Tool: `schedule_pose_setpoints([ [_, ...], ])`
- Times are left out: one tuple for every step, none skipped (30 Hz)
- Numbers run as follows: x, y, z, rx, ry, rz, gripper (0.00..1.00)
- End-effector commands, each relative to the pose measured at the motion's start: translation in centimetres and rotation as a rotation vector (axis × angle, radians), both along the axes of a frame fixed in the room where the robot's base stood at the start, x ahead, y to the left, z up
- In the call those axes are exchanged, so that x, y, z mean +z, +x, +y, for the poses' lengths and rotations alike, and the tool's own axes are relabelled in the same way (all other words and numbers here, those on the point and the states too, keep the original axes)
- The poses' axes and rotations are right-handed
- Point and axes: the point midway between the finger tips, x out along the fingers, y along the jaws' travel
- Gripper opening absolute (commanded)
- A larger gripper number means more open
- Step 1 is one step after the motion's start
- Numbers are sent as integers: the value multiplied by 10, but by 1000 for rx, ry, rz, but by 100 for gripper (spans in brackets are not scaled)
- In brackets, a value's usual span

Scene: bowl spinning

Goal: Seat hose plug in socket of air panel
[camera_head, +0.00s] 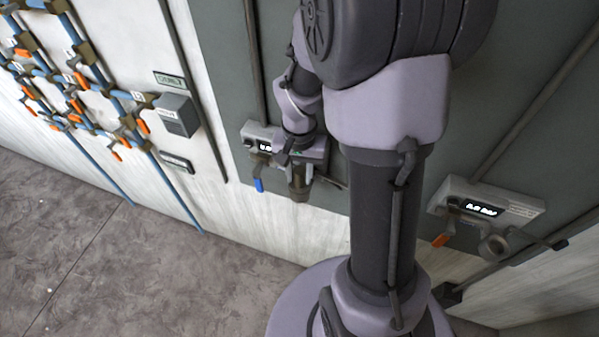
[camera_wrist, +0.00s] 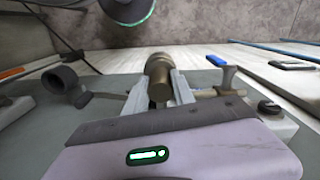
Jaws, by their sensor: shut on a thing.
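My gripper (camera_wrist: 160,92) is shut on a brownish, brass-coloured cylinder, which I take for the hose plug (camera_wrist: 158,70), at the air panel. In the head view the cylinder (camera_head: 300,183) shows just below the grey panel (camera_head: 262,133), and my wrist covers the panel's middle. The fingers straddle the cylinder in the wrist view. The socket itself is hidden, so I cannot tell whether the plug is in it. A lever with a blue handle (camera_head: 258,185) hangs left of the cylinder. The lever's stem (camera_wrist: 228,78) shows right of the fingers in the wrist view.
A second panel (camera_head: 450,190) with an orange lever (camera_head: 440,240) and a round fitting (camera_head: 493,247) is at the right. A dark cup-like piece (camera_wrist: 60,78) sticks out left of my fingers. Blue pipes with orange valves (camera_head: 75,75) line the left wall. The floor (camera_head: 110,270) is clear.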

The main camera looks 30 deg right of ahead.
Motion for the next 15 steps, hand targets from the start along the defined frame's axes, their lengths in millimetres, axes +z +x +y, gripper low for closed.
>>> schedule_pose_setpoints([
  [0,0,0,0,0,0,34],
  [0,0,0,0,0,0,40],
  [0,0,0,0,0,0,48],
  [0,0,0,0,0,0,54],
  [0,0,0,0,0,0,56],
  [0,0,0,0,0,0,56],
  [0,0,0,0,0,0,56],
  [0,0,0,0,0,0,56],
  [0,0,0,0,0,0,56],
  [0,0,0,0,0,0,56],
  [0,0,0,0,0,0,56],
  [0,0,0,0,0,0,56],
  [1,0,0,0,0,0,56],
  [3,0,0,0,0,0,56],
  [7,0,0,0,-1,-1,56],
])
